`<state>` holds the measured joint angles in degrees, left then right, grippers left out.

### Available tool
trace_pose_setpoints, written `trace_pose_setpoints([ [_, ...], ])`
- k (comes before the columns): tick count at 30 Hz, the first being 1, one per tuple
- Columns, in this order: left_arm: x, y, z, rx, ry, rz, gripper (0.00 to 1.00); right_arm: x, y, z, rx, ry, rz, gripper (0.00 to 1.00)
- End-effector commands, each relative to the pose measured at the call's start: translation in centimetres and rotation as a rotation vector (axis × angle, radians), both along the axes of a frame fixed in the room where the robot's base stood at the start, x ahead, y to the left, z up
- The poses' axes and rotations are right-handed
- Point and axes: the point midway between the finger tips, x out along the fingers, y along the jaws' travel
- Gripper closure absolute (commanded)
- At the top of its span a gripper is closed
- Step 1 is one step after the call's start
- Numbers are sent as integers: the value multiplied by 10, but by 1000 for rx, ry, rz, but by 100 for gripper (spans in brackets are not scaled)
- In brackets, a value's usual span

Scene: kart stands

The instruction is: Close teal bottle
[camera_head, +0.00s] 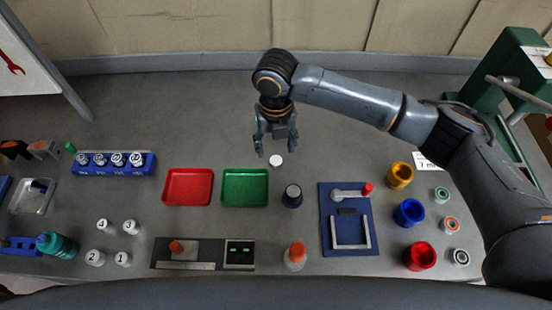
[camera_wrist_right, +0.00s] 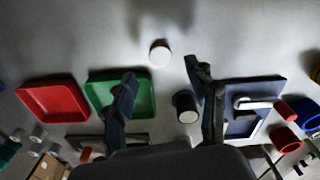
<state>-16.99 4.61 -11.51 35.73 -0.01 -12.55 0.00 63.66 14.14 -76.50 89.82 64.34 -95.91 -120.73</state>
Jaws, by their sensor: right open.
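A teal shape shows at the left edge of the right wrist view (camera_wrist_right: 8,150). My right gripper (camera_head: 276,145) is open and empty above the table, far to the right of the teal bottle. A small white round piece, like a cap (camera_head: 276,161), lies just in front of its fingers and shows between them in the wrist view (camera_wrist_right: 160,53). My left gripper is not in view.
A dark cylinder (camera_head: 292,196) stands near the white piece. A red tray (camera_head: 170,203) and a green tray (camera_head: 228,203) lie to the left. A blue board (camera_head: 329,245), colored cups and several white containers stand around.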

Motion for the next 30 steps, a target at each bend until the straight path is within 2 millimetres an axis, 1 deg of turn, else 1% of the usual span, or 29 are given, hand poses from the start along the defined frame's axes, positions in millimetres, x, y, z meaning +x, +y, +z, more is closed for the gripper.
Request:
trace_pose_setpoints([
  [3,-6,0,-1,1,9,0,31,0,0,0,0,0,0,43],
  [9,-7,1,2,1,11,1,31,0,0,-3,0,2,0,43],
  [11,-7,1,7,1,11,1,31,0,0,-9,-1,3,-1,43],
  [15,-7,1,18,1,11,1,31,0,-1,-31,-1,4,-1,43],
  [18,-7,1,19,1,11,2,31,0,0,-44,0,2,0,43],
  [21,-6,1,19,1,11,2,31,0,0,-51,0,0,0,43],
  [30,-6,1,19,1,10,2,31,1,0,-52,0,-1,0,43],
])
